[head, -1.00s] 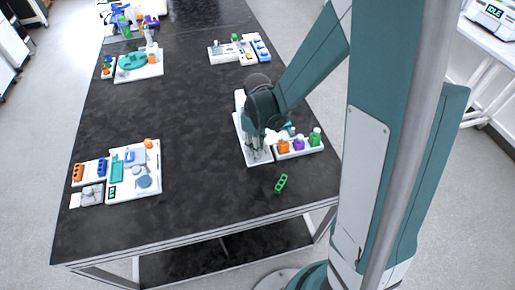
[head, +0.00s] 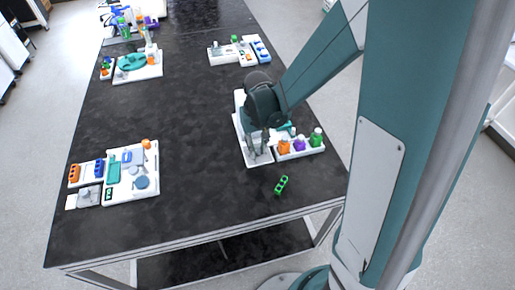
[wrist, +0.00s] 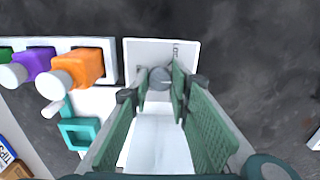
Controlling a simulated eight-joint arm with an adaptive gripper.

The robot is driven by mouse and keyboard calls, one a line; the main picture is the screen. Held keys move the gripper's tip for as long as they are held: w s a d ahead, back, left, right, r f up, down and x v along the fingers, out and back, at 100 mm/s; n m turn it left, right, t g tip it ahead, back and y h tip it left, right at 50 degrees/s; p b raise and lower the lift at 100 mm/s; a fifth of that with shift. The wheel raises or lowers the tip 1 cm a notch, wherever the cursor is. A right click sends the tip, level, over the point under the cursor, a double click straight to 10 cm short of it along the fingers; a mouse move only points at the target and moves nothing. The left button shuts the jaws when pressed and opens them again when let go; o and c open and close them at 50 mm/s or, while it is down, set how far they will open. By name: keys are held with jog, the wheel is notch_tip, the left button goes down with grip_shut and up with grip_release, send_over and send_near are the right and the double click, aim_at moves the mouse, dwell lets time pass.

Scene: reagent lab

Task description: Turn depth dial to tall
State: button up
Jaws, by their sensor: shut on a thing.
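The depth dial (wrist: 160,77) is a small round grey knob with a lighter line across it, on a white panel. It sits between the two fingertips of my gripper (wrist: 162,88), which are closed on its sides. Small dark lettering shows on the panel beside it, too small to read fully. In the head view my gripper (head: 257,150) points down onto the near end of the white station (head: 239,125); the dial is hidden there by the fingers.
A white rack beside the station holds an orange bottle (head: 284,147), a purple bottle (head: 300,143) and a green bottle (head: 317,138). A teal frame (wrist: 80,132) stands close to my fingers. A green block (head: 281,185) lies nearby. The table's middle is clear.

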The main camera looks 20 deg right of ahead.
aim_at(257, 150)
dwell(0.3)
jog(key=o, duration=0.9)
jog(key=shift+r, duration=0.15)
jog(key=shift+r, duration=5.85)
